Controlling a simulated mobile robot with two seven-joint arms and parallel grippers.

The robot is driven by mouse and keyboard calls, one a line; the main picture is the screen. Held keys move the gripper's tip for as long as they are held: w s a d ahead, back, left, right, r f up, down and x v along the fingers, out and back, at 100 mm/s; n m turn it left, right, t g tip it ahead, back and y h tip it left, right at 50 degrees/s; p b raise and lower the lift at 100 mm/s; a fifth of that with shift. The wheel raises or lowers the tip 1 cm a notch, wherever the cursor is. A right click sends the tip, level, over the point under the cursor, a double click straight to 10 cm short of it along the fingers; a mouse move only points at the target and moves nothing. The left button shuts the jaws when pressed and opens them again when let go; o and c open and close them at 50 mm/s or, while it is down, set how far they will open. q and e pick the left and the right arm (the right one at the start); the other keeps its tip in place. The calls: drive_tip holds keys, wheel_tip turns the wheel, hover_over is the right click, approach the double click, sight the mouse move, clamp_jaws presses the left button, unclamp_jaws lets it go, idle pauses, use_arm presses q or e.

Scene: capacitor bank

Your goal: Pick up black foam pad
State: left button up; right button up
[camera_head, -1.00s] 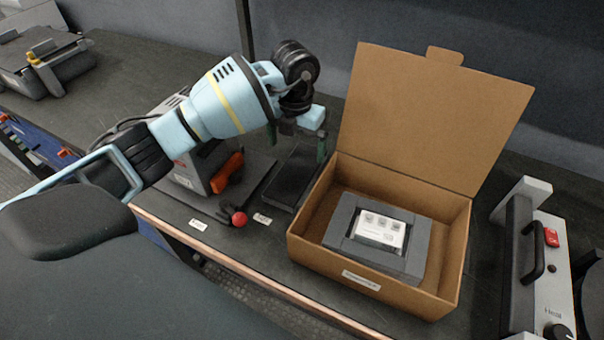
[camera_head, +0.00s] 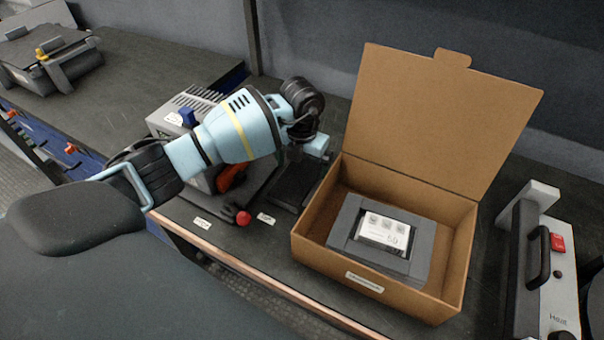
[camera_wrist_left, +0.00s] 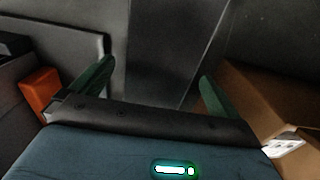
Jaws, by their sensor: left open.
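The black foam pad (camera_head: 292,188) is a flat dark slab on the bench, just left of the cardboard box. My left gripper (camera_head: 304,160) is over its far end, and the hand hides part of the pad. In the left wrist view the gripper (camera_wrist_left: 154,82) has its green fingers spread wide apart with nothing between them. A dark flat surface that looks like the pad (camera_wrist_left: 158,65) lies beyond and between the fingers; the exact gap to it cannot be told. My right gripper is not in view.
The open cardboard box (camera_head: 375,283) holds a grey foam insert (camera_head: 425,252) with a white-labelled unit (camera_head: 385,232). A grey machine with an orange part (camera_head: 232,177) and a red knob (camera_head: 243,218) stands left of the pad. A heat sealer (camera_head: 546,270) stands at right.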

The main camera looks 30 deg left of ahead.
sight(302, 171)
use_arm(q)
drive_tip(key=shift+f, duration=0.35)
drive_tip(key=c, duration=1)
wheel_tip(302, 171, up, 10)
